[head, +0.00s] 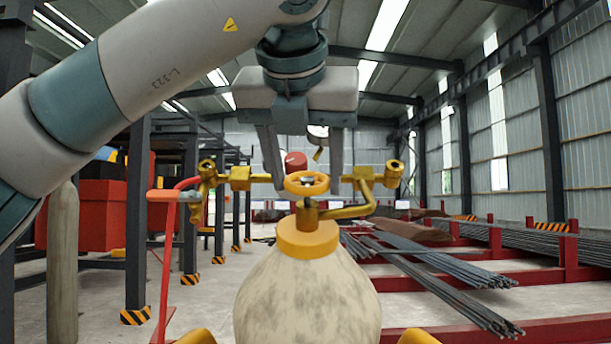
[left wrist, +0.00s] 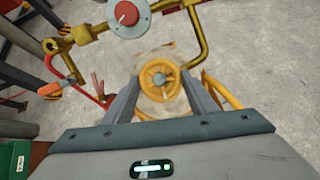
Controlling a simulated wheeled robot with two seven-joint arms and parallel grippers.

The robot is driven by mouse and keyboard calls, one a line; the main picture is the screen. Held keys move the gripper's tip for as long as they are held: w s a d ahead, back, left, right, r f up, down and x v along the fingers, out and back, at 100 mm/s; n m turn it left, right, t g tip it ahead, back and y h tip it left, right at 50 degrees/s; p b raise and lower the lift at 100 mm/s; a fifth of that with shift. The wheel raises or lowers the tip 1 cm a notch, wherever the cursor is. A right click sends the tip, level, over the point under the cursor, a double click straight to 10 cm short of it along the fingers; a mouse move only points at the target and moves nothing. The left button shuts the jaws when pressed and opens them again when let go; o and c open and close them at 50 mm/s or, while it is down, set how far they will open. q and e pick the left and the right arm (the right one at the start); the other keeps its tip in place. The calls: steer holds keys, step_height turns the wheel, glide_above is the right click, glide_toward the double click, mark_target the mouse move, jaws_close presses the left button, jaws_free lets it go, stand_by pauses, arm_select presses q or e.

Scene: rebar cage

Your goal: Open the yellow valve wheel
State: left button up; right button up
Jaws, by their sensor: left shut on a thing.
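The yellow valve wheel (head: 296,184) sits on top of a pale, stained tank (head: 305,300) with a yellow collar. It also shows in the left wrist view (left wrist: 147,76) as a spoked ring with a grey hub. My left gripper (head: 306,180) comes down from above, with one finger on each side of the wheel. It is shut on the wheel's rim. The fingers also flank the wheel in the left wrist view (left wrist: 161,83). My right gripper is in neither view.
Dark posts stand farther left, and bundles of steel bars (head: 440,270) lie on red supports at the right.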

arm_select(q)
steer(key=o, duration=1.1)
steer(key=shift+c, duration=0.2)
steer(key=shift+s, duration=0.1)
steer(key=shift+s+r, duration=0.4)
steer(key=p+v, duration=0.2)
steer(key=v, duration=1.4)
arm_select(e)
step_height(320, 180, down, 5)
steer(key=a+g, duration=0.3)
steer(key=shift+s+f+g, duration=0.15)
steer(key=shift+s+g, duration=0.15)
arm_select(q)
steer(key=shift+a, duration=0.1)
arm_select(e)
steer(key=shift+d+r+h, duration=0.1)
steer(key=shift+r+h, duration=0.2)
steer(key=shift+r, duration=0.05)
